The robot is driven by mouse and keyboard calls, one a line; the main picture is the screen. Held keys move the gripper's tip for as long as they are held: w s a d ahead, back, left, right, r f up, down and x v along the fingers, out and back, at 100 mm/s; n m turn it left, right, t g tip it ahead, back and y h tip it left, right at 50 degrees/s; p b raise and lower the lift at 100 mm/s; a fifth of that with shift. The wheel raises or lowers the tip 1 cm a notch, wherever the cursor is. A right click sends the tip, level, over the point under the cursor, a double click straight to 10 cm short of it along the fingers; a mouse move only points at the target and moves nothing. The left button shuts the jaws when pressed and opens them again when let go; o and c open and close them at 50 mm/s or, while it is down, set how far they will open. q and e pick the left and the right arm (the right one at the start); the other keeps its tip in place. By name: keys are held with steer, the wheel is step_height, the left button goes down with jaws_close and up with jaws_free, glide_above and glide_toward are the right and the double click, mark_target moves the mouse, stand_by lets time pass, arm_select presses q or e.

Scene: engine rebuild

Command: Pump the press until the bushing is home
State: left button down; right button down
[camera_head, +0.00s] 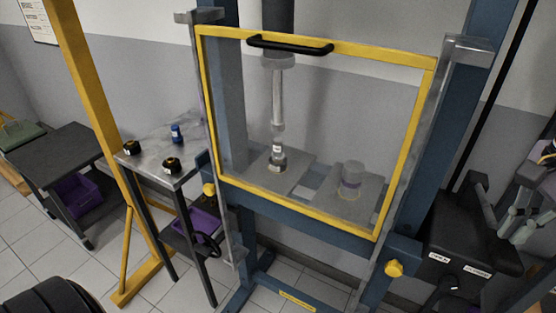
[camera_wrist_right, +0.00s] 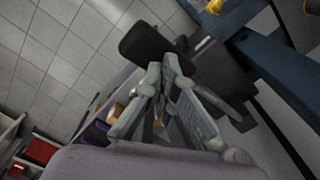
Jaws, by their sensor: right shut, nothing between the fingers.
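The blue press frame (camera_head: 461,120) stands in the middle of the head view. Its yellow-framed clear guard (camera_head: 203,95) is down in front of the ram (camera_head: 278,95). Under the ram, a small metal part with a pale label (camera_head: 277,157), maybe the bushing, sits on a grey plate; how deep it sits I cannot tell. The black pump unit (camera_head: 440,247) is at the press's right side, with a dark lever beside it. My right gripper (camera_head: 505,225) is shut and empty close to the lever; its fingers (camera_wrist_right: 157,95) also show in the right wrist view. Contact is unclear. My left gripper is out of view.
A dark cart (camera_head: 45,160) is farther left. Tiled floor shows between them.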

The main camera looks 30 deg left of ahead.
steer(key=shift+f, duration=0.1)
stand_by(0.3)
step_height(320, 180, down, 17)
steer(key=b, duration=1.3)
step_height(320, 180, up, 17)
steer(key=p, duration=1.1)
step_height(320, 180, down, 17)
steer(key=b, duration=1.2)
step_height(320, 180, up, 17)
steer(key=p, duration=1.2)
